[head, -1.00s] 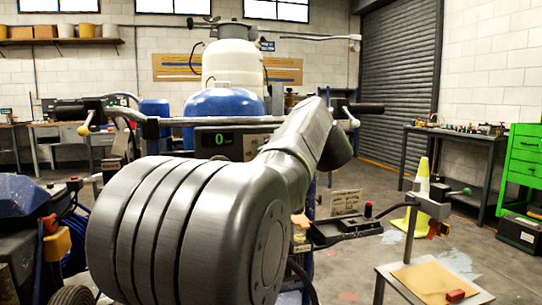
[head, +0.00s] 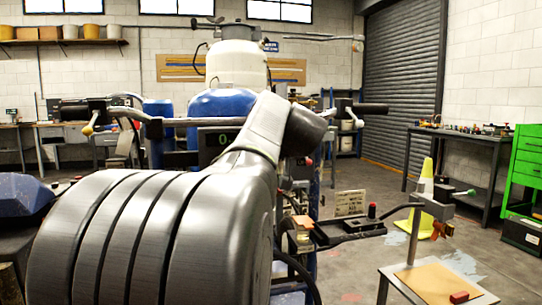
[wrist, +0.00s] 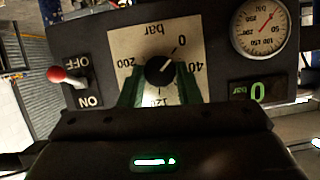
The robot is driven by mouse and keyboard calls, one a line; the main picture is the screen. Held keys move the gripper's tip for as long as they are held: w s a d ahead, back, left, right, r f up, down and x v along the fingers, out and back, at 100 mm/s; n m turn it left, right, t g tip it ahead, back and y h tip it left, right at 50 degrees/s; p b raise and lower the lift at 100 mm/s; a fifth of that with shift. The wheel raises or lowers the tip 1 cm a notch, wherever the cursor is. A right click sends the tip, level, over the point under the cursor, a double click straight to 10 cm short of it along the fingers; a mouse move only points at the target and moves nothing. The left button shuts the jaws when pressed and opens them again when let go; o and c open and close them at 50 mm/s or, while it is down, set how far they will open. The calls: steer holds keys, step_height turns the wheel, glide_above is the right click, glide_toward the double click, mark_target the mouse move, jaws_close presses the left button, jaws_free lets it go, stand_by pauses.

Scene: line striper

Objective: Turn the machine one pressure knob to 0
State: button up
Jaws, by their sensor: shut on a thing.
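In the wrist view, a round black pressure knob (wrist: 160,72) sits on a pale dial plate (wrist: 125,42) marked in bar, with 0, 40, 120 and 200 appearing upside down. Its white pointer line aims up and right, close to the 0 mark; I cannot tell whether it is exactly on it. My gripper (wrist: 160,84) is shut on the knob, with a green finger on each side. In the head view, my arm covers the knob and gripper; part of the machine's green-lit display (head: 222,139) shows beside it.
In the wrist view, a red-tipped toggle switch (wrist: 62,76) with OFF and ON labels is left of the dial. A round gauge (wrist: 262,28) and a green digital display (wrist: 257,91) reading 0 are at right. A handlebar (head: 235,121) crosses the machine in the head view.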

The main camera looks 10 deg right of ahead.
steer(key=shift+n+h, duration=0.3)
steer(key=shift+n, duration=0.1)
stand_by(0.3)
steer(key=o, duration=1)
steer(key=p+v, duration=0.2)
steer(key=v, duration=1.1)
steer(key=shift+s+r+p, duration=0.15)
steer(key=shift+s+p, duration=0.15)
steer(key=shift+p, duration=0.05)
